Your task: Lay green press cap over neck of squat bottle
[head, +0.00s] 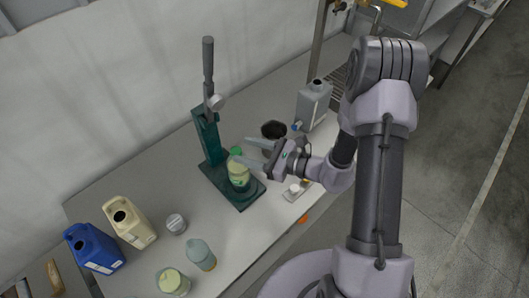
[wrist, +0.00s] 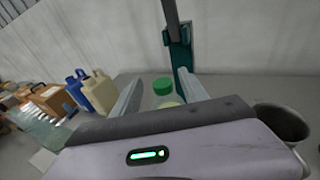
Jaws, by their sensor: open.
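The green press cap (head: 236,151) sits at the top of a squat bottle (head: 239,174) with a yellow-green body, which stands on the base of a dark green lever press. In the wrist view the cap (wrist: 162,86) shows between and beyond my fingers, with the pale bottle (wrist: 168,102) below it. Whether the cap is fully seated on the neck cannot be told; the neck is hidden. My gripper (head: 248,153) is open, its two fingers pointing left at the cap and apart from each other. The wrist view also shows the open gripper (wrist: 160,80).
The press (head: 207,135) rises behind the bottle, its lever upright. A dark cup (head: 273,129) and grey can (head: 314,103) stand at the back right. A cream jug (head: 130,221), blue jug (head: 94,248), grey lid (head: 175,223) and teal bottle (head: 201,254) stand front left.

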